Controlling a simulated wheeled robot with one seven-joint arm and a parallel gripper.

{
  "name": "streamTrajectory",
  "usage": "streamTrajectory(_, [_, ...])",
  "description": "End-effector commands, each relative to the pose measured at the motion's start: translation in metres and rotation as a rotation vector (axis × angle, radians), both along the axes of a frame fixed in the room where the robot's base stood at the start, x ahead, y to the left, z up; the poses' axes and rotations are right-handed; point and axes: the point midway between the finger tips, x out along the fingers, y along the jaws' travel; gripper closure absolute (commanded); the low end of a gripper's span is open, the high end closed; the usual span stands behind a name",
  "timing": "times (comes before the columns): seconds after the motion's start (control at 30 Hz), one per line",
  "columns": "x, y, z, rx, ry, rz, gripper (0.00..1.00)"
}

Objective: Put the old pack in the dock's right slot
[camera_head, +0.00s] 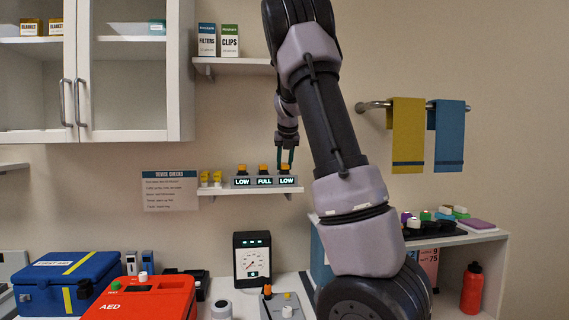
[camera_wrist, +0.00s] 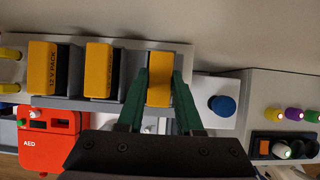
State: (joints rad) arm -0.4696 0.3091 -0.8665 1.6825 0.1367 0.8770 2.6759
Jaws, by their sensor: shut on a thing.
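The grey dock (camera_head: 264,186) stands on a small wall shelf, with three slots whose displays read LOW, FULL and LOW from left to right. Yellow packs stand in the left slot (camera_wrist: 42,68) and middle slot (camera_wrist: 98,70); the left one reads 12 V PACK. My gripper (camera_wrist: 160,85) is shut on a third yellow pack (camera_wrist: 158,93) at the right slot, one green finger on each side. In the head view my gripper (camera_head: 286,158) is above the dock's right end. The held pack's lower part is hidden, so I cannot tell how deep it sits.
Small yellow-topped items (camera_head: 211,178) stand left of the dock on the same shelf (camera_head: 240,191). A higher shelf (camera_head: 230,62) holds two boxes. Towels (camera_head: 407,135) hang to the right.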

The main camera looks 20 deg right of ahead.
Motion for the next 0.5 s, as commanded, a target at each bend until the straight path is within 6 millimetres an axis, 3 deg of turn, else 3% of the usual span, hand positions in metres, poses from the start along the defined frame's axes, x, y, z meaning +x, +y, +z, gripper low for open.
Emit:
streamTrajectory(0.3, [0.0001,0.0000,0.0005,0.000,-0.001,0.000,1.00])
streamTrajectory(0.33, [0.0001,0.0000,0.0005,0.000,-0.001,0.000,0.62])
streamTrajectory(0.4, [0.0001,0.0000,0.0005,0.000,-0.001,0.000,0.35])
streamTrajectory(0.5, [0.0001,0.0000,0.0005,0.000,-0.001,0.000,0.30])
